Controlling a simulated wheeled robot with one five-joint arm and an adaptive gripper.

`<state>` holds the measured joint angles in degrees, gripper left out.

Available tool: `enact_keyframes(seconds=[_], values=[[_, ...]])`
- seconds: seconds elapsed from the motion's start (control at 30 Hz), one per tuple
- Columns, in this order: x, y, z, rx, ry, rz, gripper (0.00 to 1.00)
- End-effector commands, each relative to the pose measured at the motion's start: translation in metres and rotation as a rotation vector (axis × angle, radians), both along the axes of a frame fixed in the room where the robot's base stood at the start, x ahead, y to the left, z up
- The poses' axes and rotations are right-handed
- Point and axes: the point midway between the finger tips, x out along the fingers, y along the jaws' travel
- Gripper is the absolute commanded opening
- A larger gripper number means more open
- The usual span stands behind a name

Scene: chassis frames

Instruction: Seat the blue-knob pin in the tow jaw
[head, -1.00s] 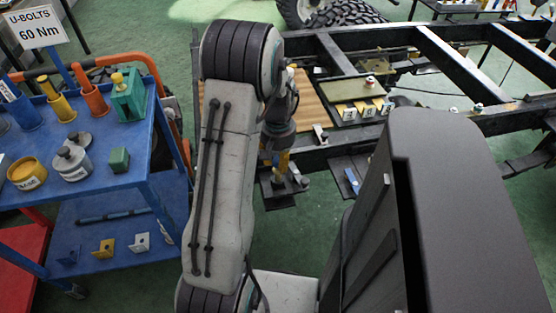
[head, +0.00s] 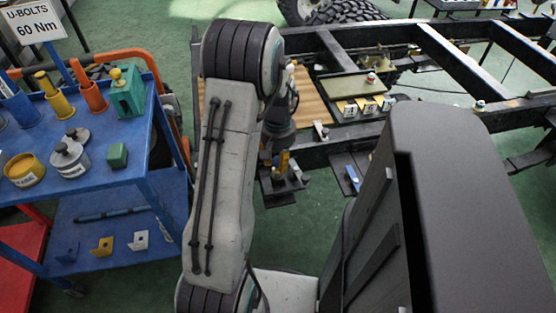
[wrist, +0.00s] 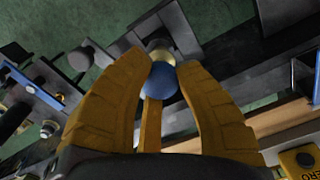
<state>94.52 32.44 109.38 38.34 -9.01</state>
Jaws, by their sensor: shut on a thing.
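My gripper (wrist: 165,70) is shut on the blue knob (wrist: 162,82) of the pin, with its yellow fingers on either side of it. A pale metallic part (wrist: 160,48) shows just beyond the knob. The rest of the pin is hidden behind it. In the head view my gripper (head: 284,162) hangs down beside the frame rail, over a dark bracket (head: 283,188) that appears to be the tow jaw. The arm hides part of this area. I cannot tell whether the pin touches the jaw.
Black chassis rails (head: 345,150) run beside and beyond my gripper. A small plate with a blue part (head: 352,180) is right of it. A blue cart (head: 75,205) with tools, pots and brackets stands at left. Green floor (head: 270,235) is open below the bracket.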

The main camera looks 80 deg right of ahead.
Motion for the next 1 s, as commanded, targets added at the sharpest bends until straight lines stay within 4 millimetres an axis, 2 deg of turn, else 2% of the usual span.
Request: enact_keyframes(seconds=[1.0], values=[[0.0,0.0,-0.016,-0.001,0.0,0.0,0.0]])
